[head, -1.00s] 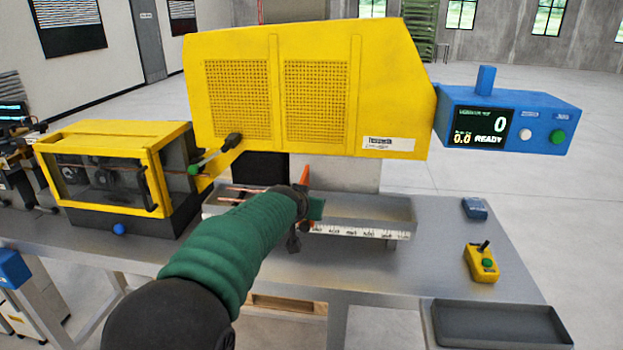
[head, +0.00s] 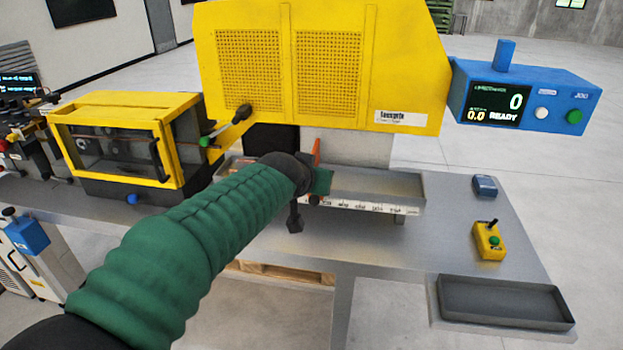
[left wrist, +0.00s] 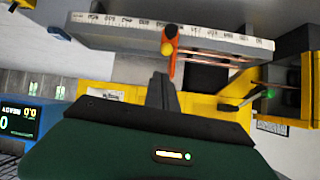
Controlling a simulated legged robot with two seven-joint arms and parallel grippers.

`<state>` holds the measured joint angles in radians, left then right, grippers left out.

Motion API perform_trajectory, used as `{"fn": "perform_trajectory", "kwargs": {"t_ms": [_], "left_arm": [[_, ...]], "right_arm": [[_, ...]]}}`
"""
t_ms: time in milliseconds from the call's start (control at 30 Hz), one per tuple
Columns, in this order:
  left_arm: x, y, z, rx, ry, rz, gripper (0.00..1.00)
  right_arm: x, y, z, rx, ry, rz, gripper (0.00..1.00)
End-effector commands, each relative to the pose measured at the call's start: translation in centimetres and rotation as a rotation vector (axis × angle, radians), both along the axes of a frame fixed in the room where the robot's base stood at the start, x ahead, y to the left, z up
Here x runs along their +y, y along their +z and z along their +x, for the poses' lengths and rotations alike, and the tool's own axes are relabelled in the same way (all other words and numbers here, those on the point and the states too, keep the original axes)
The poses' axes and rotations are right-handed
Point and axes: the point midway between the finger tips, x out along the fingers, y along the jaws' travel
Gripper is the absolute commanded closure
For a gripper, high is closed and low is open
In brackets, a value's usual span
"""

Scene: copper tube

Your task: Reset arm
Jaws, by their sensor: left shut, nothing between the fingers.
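My left arm, in a green sleeve, reaches from the lower left in the head view to the front of the yellow machine (head: 330,75). My left gripper (head: 295,222) is a dark shape in front of the measuring tray (head: 385,186); its closed fingers show in the left wrist view (left wrist: 160,92), with nothing between them. Copper tubes (left wrist: 225,66) lie along the tray in the wrist view, beside an orange stop (left wrist: 171,52) with a yellow knob. The fingers are apart from the tubes in that view. My right gripper is in neither view.
A yellow-framed guard box (head: 125,145) stands left on the grey bench. A blue display box (head: 525,85) reads READY. A yellow joystick box (head: 488,240), a small blue box (head: 485,186) and an empty dark tray (head: 505,298) are at the right. The bench front is clear.

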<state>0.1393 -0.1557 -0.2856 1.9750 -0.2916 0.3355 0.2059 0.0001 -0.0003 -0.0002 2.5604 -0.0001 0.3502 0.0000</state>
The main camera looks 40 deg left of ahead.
Motion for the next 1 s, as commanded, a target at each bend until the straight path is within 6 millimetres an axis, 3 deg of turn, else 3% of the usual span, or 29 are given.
{"fn": "perform_trajectory", "kwargs": {"t_ms": [400,500,567,667,733,800,900,1000], "left_arm": [[0.0,0.1,-0.1,-0.001,0.0,0.0,1.0],[-0.9,-1.2,0.1,0.022,-0.016,-0.01,1.0],[-2.5,-3.4,0.2,0.064,-0.044,-0.029,1.0],[-7.0,-9.5,-0.5,0.183,-0.122,-0.079,1.0],[-10.8,-14.5,-2.0,0.29,-0.187,-0.119,1.0],[-14.5,-19.3,-4.4,0.401,-0.25,-0.157,1.0],[-18.8,-24.7,-8.7,0.55,-0.328,-0.197,1.0],[-21.6,-28.2,-12.6,0.66,-0.382,-0.223,1.0]], "right_arm": [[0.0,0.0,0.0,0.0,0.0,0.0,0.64],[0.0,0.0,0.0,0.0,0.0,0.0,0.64],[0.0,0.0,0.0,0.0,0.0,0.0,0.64],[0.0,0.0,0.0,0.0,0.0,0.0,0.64],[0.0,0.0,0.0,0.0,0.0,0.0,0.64],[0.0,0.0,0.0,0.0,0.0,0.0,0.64],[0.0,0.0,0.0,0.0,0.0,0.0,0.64],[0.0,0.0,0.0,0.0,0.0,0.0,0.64]]}}
